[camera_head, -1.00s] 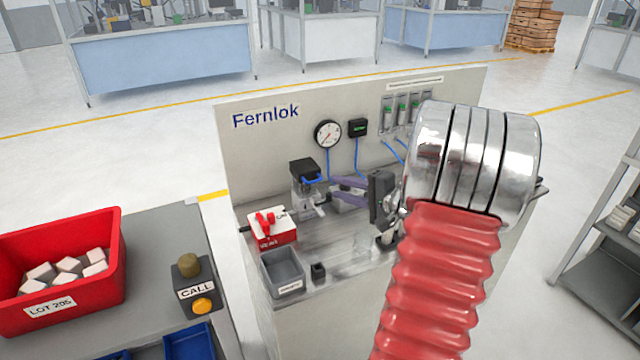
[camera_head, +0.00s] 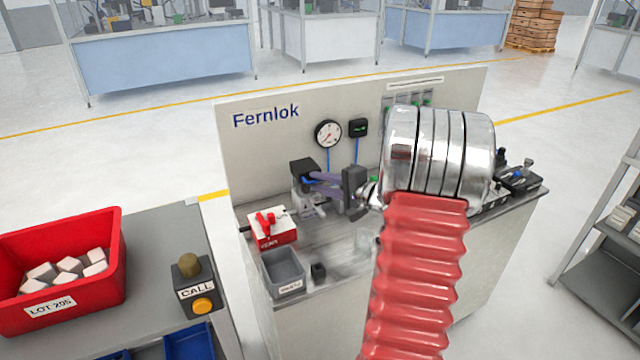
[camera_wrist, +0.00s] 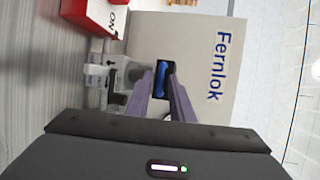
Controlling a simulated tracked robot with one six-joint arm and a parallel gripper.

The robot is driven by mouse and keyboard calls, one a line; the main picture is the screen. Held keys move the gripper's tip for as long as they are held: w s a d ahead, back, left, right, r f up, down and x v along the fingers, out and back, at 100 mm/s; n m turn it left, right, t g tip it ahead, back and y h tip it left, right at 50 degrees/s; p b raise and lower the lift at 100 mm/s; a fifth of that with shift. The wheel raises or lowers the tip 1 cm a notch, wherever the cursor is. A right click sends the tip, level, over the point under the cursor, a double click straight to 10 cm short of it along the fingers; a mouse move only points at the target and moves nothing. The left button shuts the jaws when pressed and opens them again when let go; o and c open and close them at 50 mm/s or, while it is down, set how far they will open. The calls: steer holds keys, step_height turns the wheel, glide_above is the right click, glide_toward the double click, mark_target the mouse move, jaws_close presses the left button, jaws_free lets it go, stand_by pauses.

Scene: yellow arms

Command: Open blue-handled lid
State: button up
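The lid is a black block (camera_head: 303,167) on top of a pale metal fixture (camera_head: 308,203) on the bench. Its blue handle (camera_head: 311,181) faces my gripper. In the wrist view the blue handle (camera_wrist: 162,79) shows in front of the dark lid, between the tips of my purple fingers. My gripper (camera_head: 320,179) reaches in from the right, with its fingertips close to the handle. The fingers are apart, with a gap between them in the wrist view (camera_wrist: 162,88). I cannot tell whether they touch the handle. The lid appears down on the fixture.
A red box with a white top and red switch (camera_head: 272,228) stands left of the fixture. A grey bin (camera_head: 283,272) and a small black block (camera_head: 318,271) are in front. The Fernlok panel (camera_head: 250,150) with a gauge (camera_head: 328,133) rises behind.

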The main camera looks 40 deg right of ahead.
jaws_close()
steer(key=shift+a+f, duration=0.1)
stand_by(1.1)
